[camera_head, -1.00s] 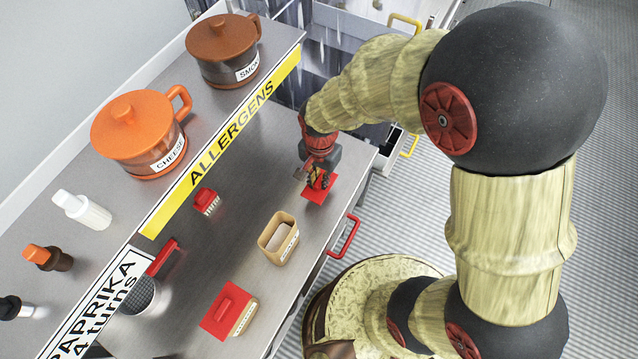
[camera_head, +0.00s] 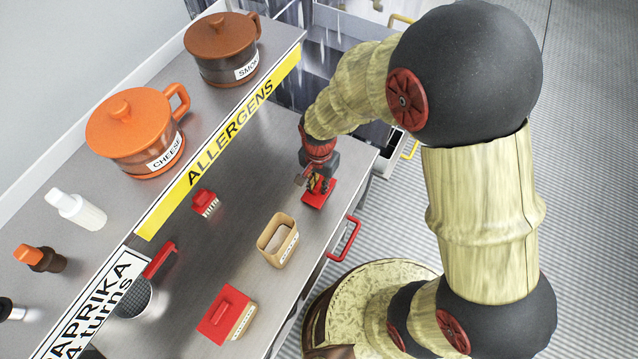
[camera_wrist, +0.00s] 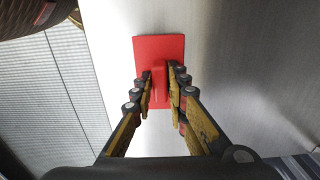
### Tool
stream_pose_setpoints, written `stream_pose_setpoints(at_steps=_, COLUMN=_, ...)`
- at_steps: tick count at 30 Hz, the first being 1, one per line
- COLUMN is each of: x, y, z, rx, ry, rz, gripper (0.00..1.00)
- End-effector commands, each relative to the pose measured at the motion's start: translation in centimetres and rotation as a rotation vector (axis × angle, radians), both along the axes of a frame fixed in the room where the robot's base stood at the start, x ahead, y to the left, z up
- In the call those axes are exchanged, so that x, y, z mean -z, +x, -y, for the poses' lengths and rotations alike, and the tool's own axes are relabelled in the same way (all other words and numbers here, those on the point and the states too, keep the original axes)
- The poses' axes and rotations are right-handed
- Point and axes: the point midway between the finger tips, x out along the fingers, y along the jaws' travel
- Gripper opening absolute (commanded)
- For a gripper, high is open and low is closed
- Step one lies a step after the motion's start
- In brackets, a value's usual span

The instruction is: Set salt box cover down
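The salt box cover (camera_head: 316,199) is a flat red plate with a raised ridge handle. In the head view it is at the right part of the steel counter, close to the front edge, and appears flat on or just over the surface. My gripper (camera_head: 318,184) is right above it, pointing down. In the wrist view the cover (camera_wrist: 158,47) is below the fingers, and my gripper (camera_wrist: 161,80) has one finger on each side of the ridge, seemingly pressed against it. An open tan box (camera_head: 272,248) with pale contents stands to the left of the cover; its label is hard to read.
A second box with a red cover (camera_head: 222,312) stands nearer the camera. A small red brush-like item (camera_head: 206,202) lies by the yellow ALLERGENS strip (camera_head: 215,150). A red-handled strainer (camera_head: 137,297) is at lower left. Counter around the cover is clear; its front edge is close.

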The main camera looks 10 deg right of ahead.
Motion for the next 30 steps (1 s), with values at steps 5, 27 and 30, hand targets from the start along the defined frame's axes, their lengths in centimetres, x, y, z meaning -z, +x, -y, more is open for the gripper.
stream_pose_setpoints(at_steps=5, x=0.0, y=0.0, z=0.0, rx=0.000, ry=0.000, rz=0.000, gripper=0.27)
stream_pose_setpoints(at_steps=27, x=-5.9, y=0.1, z=0.0, rx=0.000, ry=0.001, rz=0.005, gripper=0.31)
stream_pose_setpoints(at_steps=30, x=-7.9, y=0.1, z=0.0, rx=0.000, ry=0.001, rz=0.005, gripper=0.31)
